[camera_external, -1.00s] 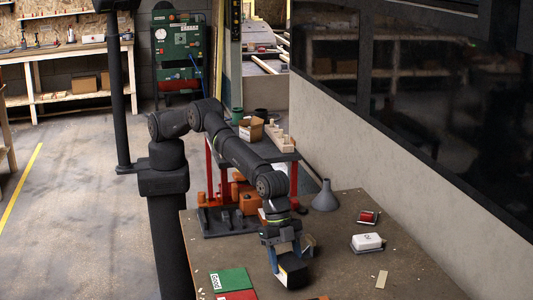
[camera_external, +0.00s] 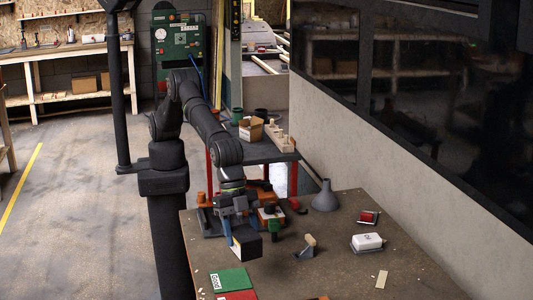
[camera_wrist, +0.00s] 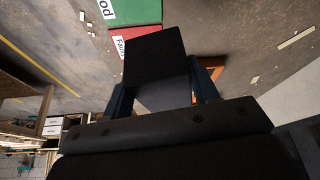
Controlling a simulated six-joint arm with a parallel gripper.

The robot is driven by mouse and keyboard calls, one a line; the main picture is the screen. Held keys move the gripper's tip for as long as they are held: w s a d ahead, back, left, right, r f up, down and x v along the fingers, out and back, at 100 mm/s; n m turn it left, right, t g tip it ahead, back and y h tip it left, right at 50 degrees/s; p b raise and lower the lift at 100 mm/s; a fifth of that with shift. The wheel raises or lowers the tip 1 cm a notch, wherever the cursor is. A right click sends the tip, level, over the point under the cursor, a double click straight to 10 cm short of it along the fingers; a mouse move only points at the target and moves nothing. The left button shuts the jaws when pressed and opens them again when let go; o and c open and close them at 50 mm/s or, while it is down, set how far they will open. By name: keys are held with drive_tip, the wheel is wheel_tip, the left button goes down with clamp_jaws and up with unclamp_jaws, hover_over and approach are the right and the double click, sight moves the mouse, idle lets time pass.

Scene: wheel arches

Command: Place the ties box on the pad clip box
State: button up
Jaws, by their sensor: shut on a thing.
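My gripper (camera_external: 238,232) is shut on a dark box (camera_external: 248,244) with a pale side face. The gripper holds the box above the near left part of the table. In the wrist view the dark box (camera_wrist: 155,55) sits between the blue fingers of my gripper (camera_wrist: 165,92). No label on the box is readable, so I cannot tell whether it is the ties box. A white box with dark marks (camera_external: 368,241) lies on a dark base at the right of the table, and a small red box (camera_external: 368,217) lies behind it. I cannot tell which is the pad clip box.
A green mat (camera_external: 230,280) and a red mat (camera_external: 238,296) lie at the table's front left. A dark block with a wooden part (camera_external: 308,246) stands mid-table. A grey funnel (camera_external: 326,197) stands at the back. The table's front middle is mostly clear.

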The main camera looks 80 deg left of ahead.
drive_tip(key=w+a+n+t, duration=0.1)
drive_tip(key=w+a+n, duration=0.1)
drive_tip(key=w+a, duration=0.75)
drive_tip(key=w+a+r+n, duration=0.1)
drive_tip(key=w+a, duration=0.4)
drive_tip(key=w, duration=0.9)
drive_tip(key=w+a+n+t, duration=0.1)
drive_tip(key=w+a+n, duration=0.1)
drive_tip(key=w+a, duration=0.7)
drive_tip(key=w+a+n+y, duration=0.1)
drive_tip(key=w+a+n, duration=0.1)
drive_tip(key=w+a, duration=0.6)
drive_tip(key=w+a+n+y, duration=0.1)
drive_tip(key=w+a, duration=0.3)
drive_tip(key=a, duration=0.9)
drive_tip(key=w+a+n, duration=0.2)
drive_tip(key=w+a, duration=0.4)
drive_tip(key=a, duration=0.4)
drive_tip(key=w+a+n+t+y, duration=0.1)
drive_tip(key=a+n, duration=0.1)
drive_tip(key=a, duration=1.2)
drive_tip(key=n+y, duration=0.3)
drive_tip(key=n, duration=0.5)
hover_over(251, 126)
drive_tip(key=s+d, duration=0.2)
wheel_tip(251, 126, down, 6)
drive_tip(key=shift+a+f, duration=0.15)
drive_tip(key=shift+s+a+f, duration=0.15)
drive_tip(key=shift+a+f, duration=0.2)
drive_tip(key=shift+f, duration=1.85)
